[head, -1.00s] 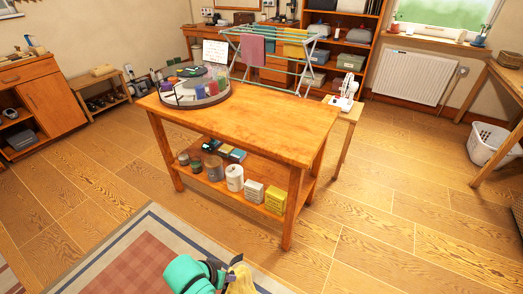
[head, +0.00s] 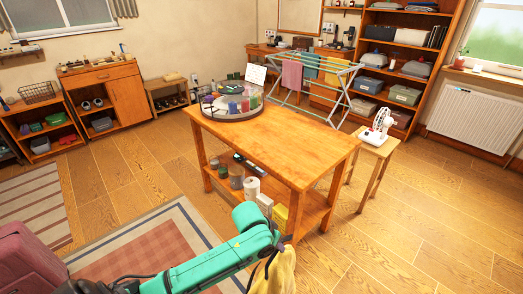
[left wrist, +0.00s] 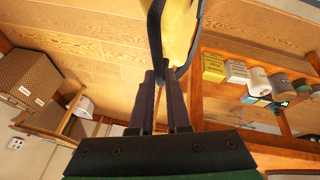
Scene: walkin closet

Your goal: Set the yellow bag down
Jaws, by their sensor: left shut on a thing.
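The yellow bag (head: 284,272) hangs from my left gripper (head: 264,262) at the bottom of the head view, in front of the wooden table (head: 275,150). Its lower part is cut off by the frame edge. In the left wrist view the yellow bag (left wrist: 178,30) shows with a dark strap, and my left gripper (left wrist: 160,78) is shut on that strap. The bag is beside the table's near side, apart from the tabletop as far as I can see. My right gripper is out of view.
The near part of the tabletop is bare; a round tray (head: 230,112) with small items stands at its far left end. A lower shelf holds cans and boxes. A drying rack (head: 330,85) and a stool with a white fan (head: 380,125) stand behind. A pink case (head: 30,262) is at lower left.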

